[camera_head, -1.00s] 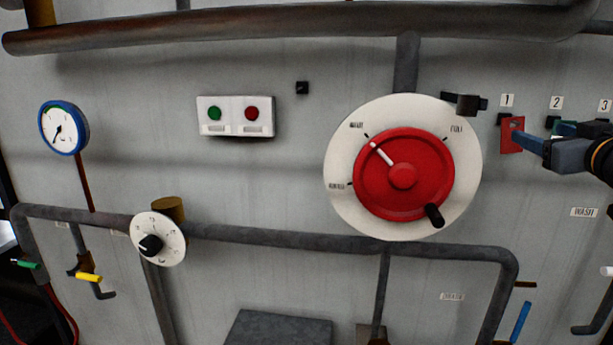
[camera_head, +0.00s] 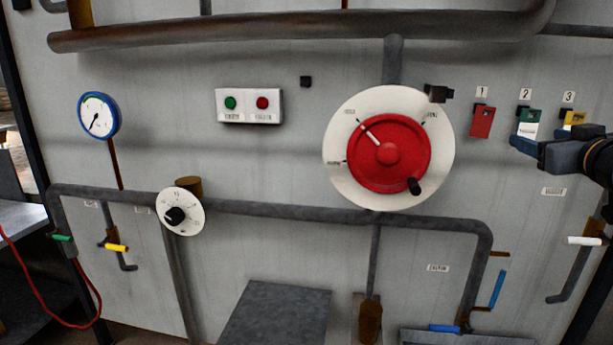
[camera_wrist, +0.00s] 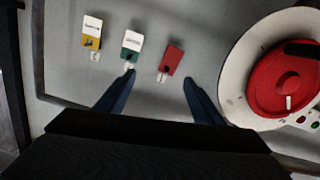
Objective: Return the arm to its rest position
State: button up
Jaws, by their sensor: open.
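My gripper (camera_head: 522,146) is at the right edge of the head view, in front of the wall panel and below the tags. In the wrist view my gripper (camera_wrist: 158,78) has its two fingers spread apart with nothing between them. The red tag (camera_head: 482,121) hangs under label 1, the green and white tag (camera_head: 529,124) under label 2, and the yellow tag (camera_head: 574,119) under label 3, partly hidden by my arm. In the wrist view the red tag (camera_wrist: 171,58) lies beyond the fingertips, apart from them.
A large red handwheel (camera_head: 388,152) on a white dial is left of my gripper. A pressure gauge (camera_head: 98,116), a button box (camera_head: 249,105) and a small dial (camera_head: 180,212) are further left. Pipes (camera_head: 290,211) cross the panel. A white-handled lever (camera_head: 584,240) is below my arm.

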jog(key=w+a+f+m+g+y+b, duration=0.1)
jog(key=a+f+g, duration=0.3)
jog(key=a+f, duration=0.5)
jog(key=w+a+f+g+y, duration=0.1)
jog(key=a+f+g, duration=0.35)
jog(key=f, duration=0.95)
jog(key=s+a+f+n+g+y, duration=0.1)
jog(key=s+a+f+g, duration=0.2)
jog(key=s+a+f, duration=0.2)
jog(key=s+a+f+g+y, duration=0.1)
jog(key=s+a+f+g, duration=0.3)
jog(key=a, duration=0.8)
jog(key=s+f, duration=0.2)
jog(key=s, duration=0.2)
jog(key=shift+a+n+y+b, duration=0.2)
jog(key=shift+n+y+b, duration=0.1)
jog(key=shift+n+b, duration=0.1)
